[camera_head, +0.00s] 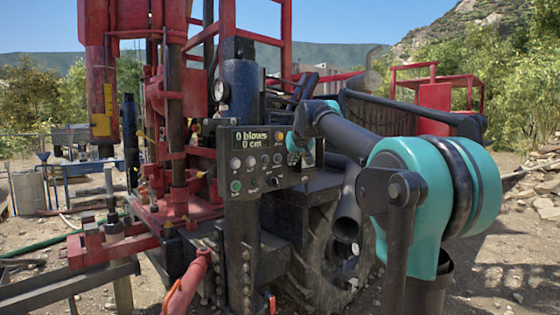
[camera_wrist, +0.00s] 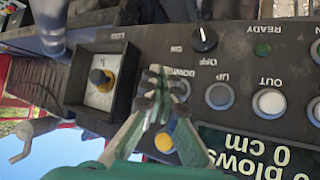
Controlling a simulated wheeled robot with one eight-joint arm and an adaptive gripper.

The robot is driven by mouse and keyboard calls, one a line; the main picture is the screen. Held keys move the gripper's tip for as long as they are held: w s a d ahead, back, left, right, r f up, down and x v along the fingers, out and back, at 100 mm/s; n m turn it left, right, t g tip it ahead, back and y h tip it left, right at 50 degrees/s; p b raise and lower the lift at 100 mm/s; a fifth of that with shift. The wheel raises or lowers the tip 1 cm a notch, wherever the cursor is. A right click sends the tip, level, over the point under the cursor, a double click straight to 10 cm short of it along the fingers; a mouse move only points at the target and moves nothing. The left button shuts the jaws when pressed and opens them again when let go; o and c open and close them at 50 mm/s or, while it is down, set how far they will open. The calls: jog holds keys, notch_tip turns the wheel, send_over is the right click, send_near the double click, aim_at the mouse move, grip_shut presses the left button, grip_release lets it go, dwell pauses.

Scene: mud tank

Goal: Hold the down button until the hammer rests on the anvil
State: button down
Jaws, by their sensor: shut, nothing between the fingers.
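The control panel (camera_head: 255,165) stands at the centre of the head view. My gripper (camera_head: 300,148) is at its right end. In the wrist view the panel appears upside down, and my gripper (camera_wrist: 155,80) is shut and empty. Its fingertips are beside the grey button labelled DOWN (camera_wrist: 181,90) and partly cover it. I cannot tell whether they touch it or whether it is pressed in. The display (camera_head: 258,140) reads 0 blows and 0 cm. A red hammer body (camera_head: 97,120) hangs at the left of the rig. I cannot clearly make out the anvil.
The UP button (camera_wrist: 219,96) and OUT button (camera_wrist: 269,103) sit close to the DOWN button. A yellow button (camera_wrist: 165,142), an ON/OFF knob (camera_wrist: 204,39) and a boxed black-topped control (camera_wrist: 102,80) are also near my fingers.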

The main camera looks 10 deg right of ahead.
aim_at(281, 161)
jog(key=shift+w+a, duration=0.5)
jog(key=shift+w, duration=0.2)
jog(key=shift+w+a, duration=0.5)
jog(key=shift+w, duration=0.15)
jog(key=shift+w+a, duration=0.1)
dwell(0.5)
jog(key=shift+w+a, duration=0.15)
jog(key=shift+w, duration=0.1)
jog(key=shift+w+a, duration=0.35)
jog(key=shift+w, duration=0.1)
dwell(0.9)
jog(key=shift+s+d, duration=0.1)
dwell(3.1)
jog(key=shift+s+d, duration=0.5)
jog(key=shift+s, duration=0.2)
jog(key=shift+s+d, duration=0.75)
jog(key=shift+s, duration=0.25)
jog(key=shift+s+d, duration=0.7)
jog(key=shift+s, duration=0.3)
